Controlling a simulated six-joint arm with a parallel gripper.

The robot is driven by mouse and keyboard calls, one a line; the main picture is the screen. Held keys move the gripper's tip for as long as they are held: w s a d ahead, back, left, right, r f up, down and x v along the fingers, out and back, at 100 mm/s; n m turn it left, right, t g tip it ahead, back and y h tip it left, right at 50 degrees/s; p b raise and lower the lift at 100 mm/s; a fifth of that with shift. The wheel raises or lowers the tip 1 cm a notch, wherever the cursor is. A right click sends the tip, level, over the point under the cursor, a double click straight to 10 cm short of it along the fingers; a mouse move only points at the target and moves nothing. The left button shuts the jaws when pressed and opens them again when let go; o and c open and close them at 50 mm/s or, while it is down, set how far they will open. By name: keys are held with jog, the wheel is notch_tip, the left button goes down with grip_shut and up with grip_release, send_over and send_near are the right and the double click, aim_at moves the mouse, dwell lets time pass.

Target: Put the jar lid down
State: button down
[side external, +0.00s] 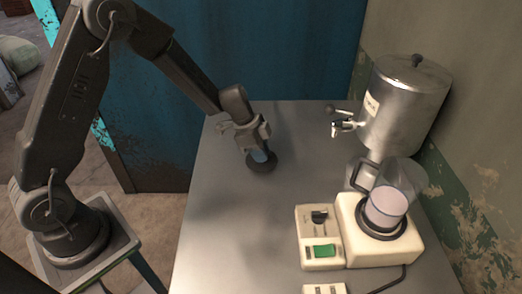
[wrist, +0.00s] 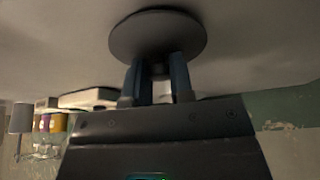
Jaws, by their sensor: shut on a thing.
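The jar lid (side external: 262,166) is a dark, round disc. It is at the tip of my gripper (side external: 259,155), at or just above the metal table toward its back left; I cannot tell whether it touches the surface. In the wrist view the lid (wrist: 157,32) shows as a dark disc beyond the fingertips. My gripper (wrist: 157,70) is shut on a small knob at the lid's centre, with a blue finger on each side. The glass jar (side external: 390,190) stands on the cream blender base (side external: 375,240) at the right, open at the top, with pale milk inside.
A steel dispenser (side external: 405,105) with a tap stands at the back right against the wall. A cream switch box (side external: 318,238) with a green switch sits left of the blender base. The left and middle of the metal table (side external: 235,230) are clear.

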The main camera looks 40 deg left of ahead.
jog(key=c, duration=1)
grip_release()
jog(key=v, duration=1.2)
jog(key=shift+r, duration=0.2)
jog(key=s+r+n+t+y, duration=0.1)
jog(key=s+r+n, duration=0.4)
jog(key=s, duration=0.7)
jog(key=s+d+r+n+t+y, duration=0.1)
jog(key=s+r+n+t+y, duration=0.1)
jog(key=s+r+n, duration=0.4)
jog(key=shift+s+d+r+n+y, duration=0.2)
jog(key=shift+s+d+n+y, duration=0.25)
jog(key=shift+s, duration=2.45)
jog(key=shift+a, duration=0.1)
